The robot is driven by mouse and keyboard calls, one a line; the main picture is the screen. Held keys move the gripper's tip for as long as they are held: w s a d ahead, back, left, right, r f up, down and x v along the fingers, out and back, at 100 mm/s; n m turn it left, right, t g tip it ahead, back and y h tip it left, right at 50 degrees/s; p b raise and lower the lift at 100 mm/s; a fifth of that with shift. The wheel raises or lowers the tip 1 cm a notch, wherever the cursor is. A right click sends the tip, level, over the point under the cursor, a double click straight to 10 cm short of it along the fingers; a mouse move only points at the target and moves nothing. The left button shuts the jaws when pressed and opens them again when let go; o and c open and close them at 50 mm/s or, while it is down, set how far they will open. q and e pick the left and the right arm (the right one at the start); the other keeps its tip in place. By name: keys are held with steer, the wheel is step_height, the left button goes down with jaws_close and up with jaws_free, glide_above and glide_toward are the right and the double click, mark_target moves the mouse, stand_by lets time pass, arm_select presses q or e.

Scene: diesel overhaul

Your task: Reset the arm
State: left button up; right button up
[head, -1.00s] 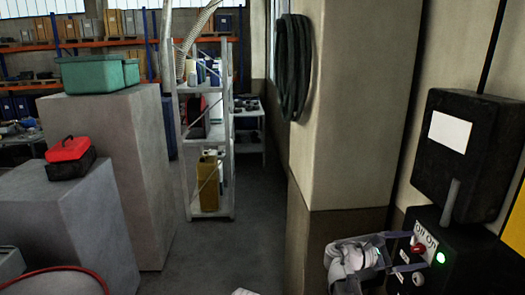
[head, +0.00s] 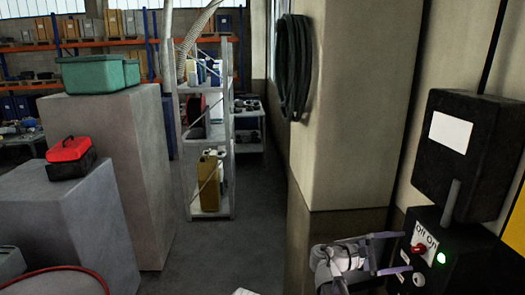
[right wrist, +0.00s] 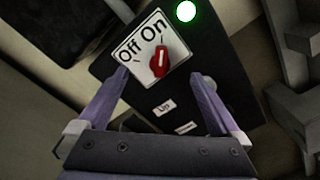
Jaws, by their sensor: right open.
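My right gripper (head: 402,252) is open and empty at the lower right of the head view, just left of the black control box (head: 455,265). In the right wrist view its spread fingers (right wrist: 162,85) point at the box face, with nothing between them. A red rotary knob (right wrist: 160,58) sits on a white plate marked Off and On; its end points up towards On. The knob also shows in the head view (head: 418,248), close to the fingertips. A green lamp (right wrist: 186,11) beside the plate is lit. My left gripper is not in view.
A black panel with a white label (head: 450,132) is above the control box. A concrete pillar (head: 350,110) with a hanging hose (head: 293,70) stands left of it. Grey blocks (head: 120,160) are at left. The floor between is clear.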

steer(key=d, duration=0.4)
steer(key=shift+w+d, duration=0.1)
steer(key=shift+d, duration=0.1)
steer(key=shift+a+n, duration=0.15)
steer(key=shift+n, duration=0.35)
steer(key=shift+w+n, duration=0.1)
steer(key=shift+n, duration=1)
steer(key=n, duration=0.5)
steer(key=shift+n, duration=0.4)
steer(key=n, duration=0.5)
steer(key=shift+w, duration=0.15)
steer(key=n, duration=0.3)
steer(key=shift+n, duration=0.4)
steer(key=m, duration=0.5)
glide_toward(414, 250)
steer(key=shift+w+d+r, duration=0.1)
steer(key=shift+w+d, duration=0.1)
steer(key=shift+d, duration=0.4)
steer(key=shift+a, duration=0.1)
